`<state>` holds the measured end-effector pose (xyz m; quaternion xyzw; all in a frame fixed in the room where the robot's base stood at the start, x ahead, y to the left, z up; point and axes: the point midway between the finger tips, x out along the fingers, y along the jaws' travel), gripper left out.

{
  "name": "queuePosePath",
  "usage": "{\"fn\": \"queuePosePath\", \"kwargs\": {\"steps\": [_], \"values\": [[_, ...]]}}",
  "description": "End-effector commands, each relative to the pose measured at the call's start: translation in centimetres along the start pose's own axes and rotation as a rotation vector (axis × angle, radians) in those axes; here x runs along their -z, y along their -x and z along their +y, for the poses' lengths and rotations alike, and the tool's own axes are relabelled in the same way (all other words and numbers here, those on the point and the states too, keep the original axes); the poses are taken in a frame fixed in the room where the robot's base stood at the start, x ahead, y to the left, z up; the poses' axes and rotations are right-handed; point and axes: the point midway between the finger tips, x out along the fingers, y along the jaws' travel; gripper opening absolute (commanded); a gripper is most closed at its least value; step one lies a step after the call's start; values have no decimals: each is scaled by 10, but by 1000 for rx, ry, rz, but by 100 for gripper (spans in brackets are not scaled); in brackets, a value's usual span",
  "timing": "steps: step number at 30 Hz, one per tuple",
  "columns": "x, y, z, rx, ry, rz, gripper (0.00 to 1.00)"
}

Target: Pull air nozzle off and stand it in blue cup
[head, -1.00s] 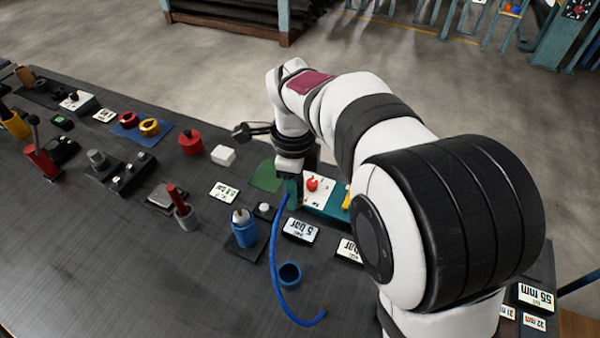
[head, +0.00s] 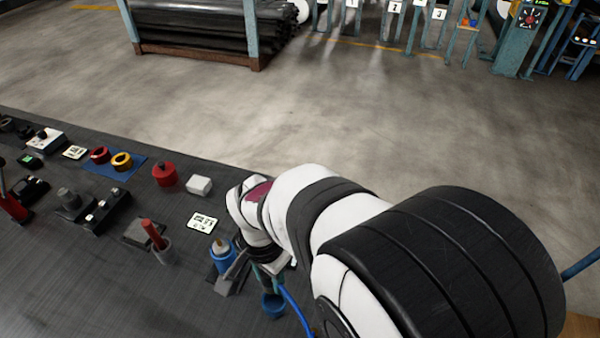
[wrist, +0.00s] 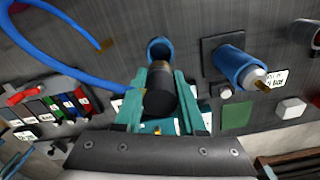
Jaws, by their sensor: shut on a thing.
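My gripper (wrist: 158,95) has teal fingers shut on the air nozzle (wrist: 160,95), a dark cylinder with a brownish band at its far end. The blue cup (wrist: 158,46) shows just beyond the nozzle in the wrist view, partly covered by it. In the head view the blue cup (head: 272,306) stands just below my gripper (head: 268,276), and the nozzle cannot be made out. The blue hose (wrist: 40,50) loops at the left of the wrist view, with a loose brass-coloured end. Whether its other end joins the nozzle is hidden by the fingers.
A blue bottle-like part (head: 220,257) on a dark base stands close left of my gripper. A red-handled tool in a grey holder (head: 163,250), a white block (head: 199,185) and a red knob part (head: 165,174) lie further left. A green patch (wrist: 237,116) lies flat on the bench.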

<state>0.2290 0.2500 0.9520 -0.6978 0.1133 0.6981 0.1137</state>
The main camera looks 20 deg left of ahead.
Motion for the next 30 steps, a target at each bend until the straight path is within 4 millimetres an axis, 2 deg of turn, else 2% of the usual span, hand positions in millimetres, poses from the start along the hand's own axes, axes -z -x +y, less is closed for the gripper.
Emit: {"fn": "queuePosePath", "kwargs": {"steps": [5, 12, 16, 30], "values": [[0, -11, 0, -2, -1, -1, 0], [0, -41, 0, -2, -2, -1, 0], [0, -52, 0, -2, -4, -1, 0], [0, -58, 0, 0, -4, 0, 0]]}}
